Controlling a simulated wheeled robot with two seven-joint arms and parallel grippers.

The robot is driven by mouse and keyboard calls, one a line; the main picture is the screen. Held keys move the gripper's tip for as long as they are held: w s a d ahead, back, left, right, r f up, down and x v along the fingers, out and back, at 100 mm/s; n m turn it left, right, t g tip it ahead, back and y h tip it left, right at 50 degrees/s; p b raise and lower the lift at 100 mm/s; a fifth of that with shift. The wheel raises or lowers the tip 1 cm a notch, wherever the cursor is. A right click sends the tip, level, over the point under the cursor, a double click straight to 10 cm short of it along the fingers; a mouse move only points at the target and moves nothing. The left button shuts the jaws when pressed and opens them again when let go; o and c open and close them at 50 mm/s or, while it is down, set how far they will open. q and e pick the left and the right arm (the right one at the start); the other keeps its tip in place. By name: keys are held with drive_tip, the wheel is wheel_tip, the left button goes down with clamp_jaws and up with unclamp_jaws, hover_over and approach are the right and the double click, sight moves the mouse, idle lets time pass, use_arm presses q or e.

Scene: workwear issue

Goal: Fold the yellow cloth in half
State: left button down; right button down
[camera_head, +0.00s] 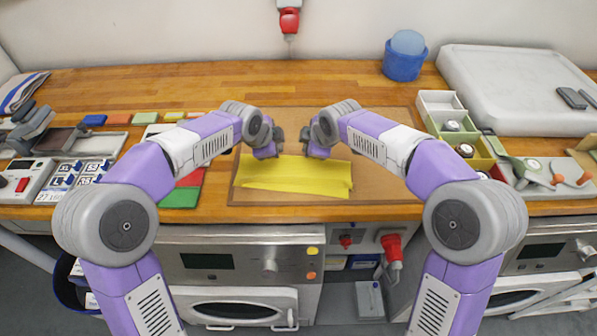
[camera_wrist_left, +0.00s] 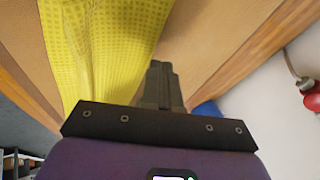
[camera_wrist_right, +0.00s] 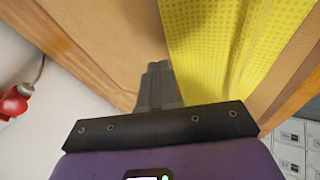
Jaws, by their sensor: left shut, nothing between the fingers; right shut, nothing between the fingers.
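The yellow cloth (camera_head: 296,178) lies on the brown board (camera_head: 390,180) in the middle of the bench. It forms a long strip with uneven layered edges, and a lower layer shows along its front side. My left gripper (camera_head: 277,143) is shut and empty at the cloth's far edge, left of its middle. My right gripper (camera_head: 306,142) is shut and empty at the far edge, right of the middle. The cloth (camera_wrist_left: 105,45) runs beside the left fingers (camera_wrist_left: 160,85) in the left wrist view. It also runs beside the right fingers (camera_wrist_right: 157,85) in the right wrist view.
A blue bin (camera_head: 404,62) and a large pale tray (camera_head: 520,85) stand at the back right. Small open boxes (camera_head: 445,108) stand right of the board. Coloured pieces and cards lie left of it. The bench behind the board is clear.

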sight(251, 164)
use_arm(q)
drive_tip(key=shift+d+f, duration=0.15)
use_arm(e)
drive_tip(key=shift+a+f, duration=0.1)
drive_tip(key=shift+f, duration=0.1)
